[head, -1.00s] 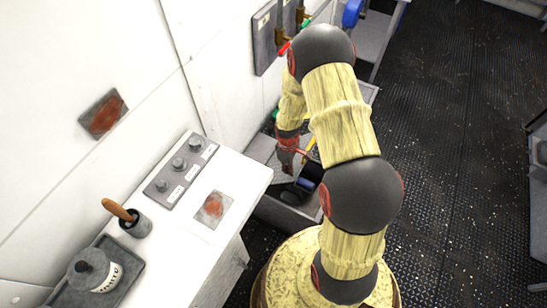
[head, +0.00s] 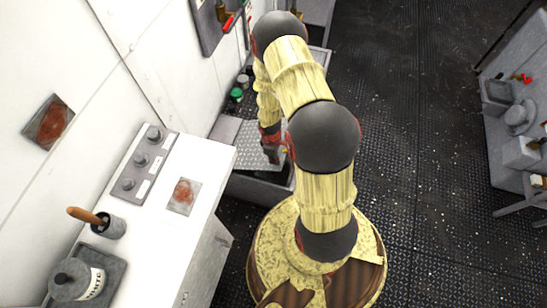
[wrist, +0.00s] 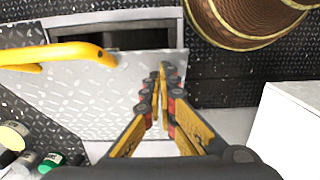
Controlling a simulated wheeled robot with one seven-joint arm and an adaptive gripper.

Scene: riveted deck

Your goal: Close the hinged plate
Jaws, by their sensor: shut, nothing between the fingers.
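The hinged plate (head: 244,143) is a grey diamond-tread plate on a low box beside the white counter, partly hidden by my arm in the head view. In the wrist view the plate (wrist: 95,95) fills the left and middle, with a dark opening (wrist: 120,38) and grey rim showing past its upper edge. The plate does not fully cover this opening; its exact tilt is hard to tell. A yellow bar (wrist: 60,54) crosses over the plate's upper left. My gripper (wrist: 165,74) is shut and empty over the plate's right part; I cannot tell whether it touches. It also shows in the head view (head: 272,155).
The white counter (head: 165,225) with knobs stands left of the box. Green-capped and dark containers (head: 237,94) stand behind the plate. Wall valves (head: 225,20) hang near my arm.

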